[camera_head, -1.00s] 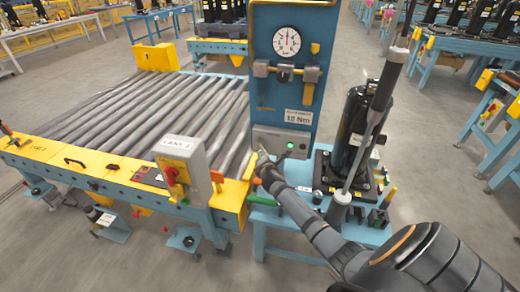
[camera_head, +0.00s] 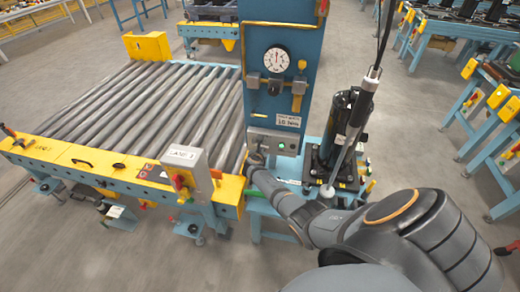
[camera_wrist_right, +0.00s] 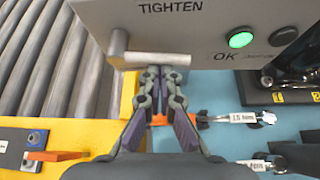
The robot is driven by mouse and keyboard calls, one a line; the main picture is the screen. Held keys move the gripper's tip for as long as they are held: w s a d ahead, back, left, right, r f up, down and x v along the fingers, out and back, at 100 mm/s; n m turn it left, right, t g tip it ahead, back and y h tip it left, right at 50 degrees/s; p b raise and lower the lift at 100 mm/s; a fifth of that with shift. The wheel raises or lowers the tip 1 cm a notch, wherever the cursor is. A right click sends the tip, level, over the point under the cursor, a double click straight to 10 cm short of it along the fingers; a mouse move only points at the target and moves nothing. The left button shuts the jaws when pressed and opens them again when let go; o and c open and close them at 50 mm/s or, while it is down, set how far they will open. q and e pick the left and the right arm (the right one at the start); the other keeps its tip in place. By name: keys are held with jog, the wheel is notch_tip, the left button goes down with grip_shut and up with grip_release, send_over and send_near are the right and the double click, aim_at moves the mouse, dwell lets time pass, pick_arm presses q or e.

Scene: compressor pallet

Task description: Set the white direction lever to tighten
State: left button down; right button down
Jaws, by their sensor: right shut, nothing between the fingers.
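The pale grey-white lever (camera_wrist_right: 155,60) shows in the right wrist view below the word TIGHTEN on the grey control panel (camera_wrist_right: 190,25). It has a short upright round piece at its left end and a bar running right from it. My right gripper (camera_wrist_right: 163,72) is shut and empty, its fingertips at the bar's lower edge. Whether they touch it is unclear. In the head view my right gripper (camera_head: 256,160) is at the lower left of the panel (camera_head: 272,140), and the lever is too small to make out. My left gripper is not in view.
A green lamp (camera_wrist_right: 241,39) marked OK is lit on the panel. A blue column (camera_head: 283,95) with a gauge (camera_head: 277,61) rises above it. A black compressor (camera_head: 343,125) stands right, and a roller conveyor (camera_head: 150,110) lies left. Labelled tools lie on the blue surface (camera_wrist_right: 215,140).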

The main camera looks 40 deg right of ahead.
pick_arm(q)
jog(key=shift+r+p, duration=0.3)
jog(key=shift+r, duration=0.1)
pick_arm(e)
jog(key=shift+r+n, duration=0.3)
jog(key=shift+g+h, duration=0.3)
